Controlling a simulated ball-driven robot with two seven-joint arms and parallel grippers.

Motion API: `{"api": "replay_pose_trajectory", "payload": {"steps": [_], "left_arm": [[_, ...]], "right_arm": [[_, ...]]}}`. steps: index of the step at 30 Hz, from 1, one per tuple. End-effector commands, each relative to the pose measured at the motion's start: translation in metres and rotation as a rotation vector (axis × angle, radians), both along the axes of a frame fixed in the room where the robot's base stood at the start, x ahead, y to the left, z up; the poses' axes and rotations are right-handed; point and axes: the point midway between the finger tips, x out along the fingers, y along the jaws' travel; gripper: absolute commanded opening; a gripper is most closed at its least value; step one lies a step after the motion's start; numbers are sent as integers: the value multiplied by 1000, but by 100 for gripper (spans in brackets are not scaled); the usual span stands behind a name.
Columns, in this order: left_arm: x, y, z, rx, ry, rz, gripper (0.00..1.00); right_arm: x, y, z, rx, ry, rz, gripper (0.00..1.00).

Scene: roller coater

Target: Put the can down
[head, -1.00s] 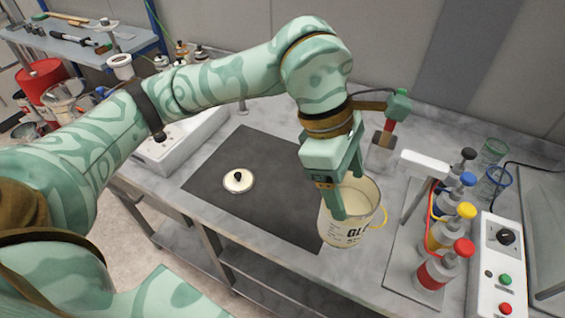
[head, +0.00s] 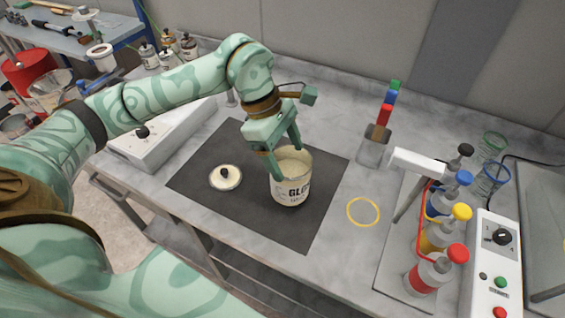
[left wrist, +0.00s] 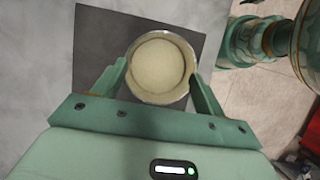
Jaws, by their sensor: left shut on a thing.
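The can (head: 291,188) is cream white with dark lettering and an open top. It is upright over the dark mat (head: 240,140), and its base looks to be on or just above the mat. My left gripper (head: 285,162) is shut on the can, one finger at each side of the rim. In the left wrist view the can (left wrist: 160,67) sits between the two fingers, with pale contents inside. A round lid (head: 225,178) with a black knob lies on the mat left of the can. My right gripper is not in view.
A yellow ring (head: 363,212) lies on the bench right of the mat. Bottles with coloured caps (head: 440,236) stand in a rack beside a white control box (head: 490,262) at the right. A clear holder (head: 374,147) stands behind the ring. The mat's front part is clear.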

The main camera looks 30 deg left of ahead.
Motion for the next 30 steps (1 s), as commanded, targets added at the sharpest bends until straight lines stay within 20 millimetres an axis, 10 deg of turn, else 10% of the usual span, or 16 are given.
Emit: {"api": "replay_pose_trajectory", "payload": {"steps": [20, 21, 22, 30], "left_arm": [[3, 8, -43, 1, 0, 0, 16], [2, 8, -42, 2, 1, 1, 83], [2, 8, -42, 2, 1, 1, 91], [2, 8, -42, 1, 1, 1, 94]], "right_arm": [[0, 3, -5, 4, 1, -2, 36], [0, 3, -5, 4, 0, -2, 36], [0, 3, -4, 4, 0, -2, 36], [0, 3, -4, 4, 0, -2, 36]]}}
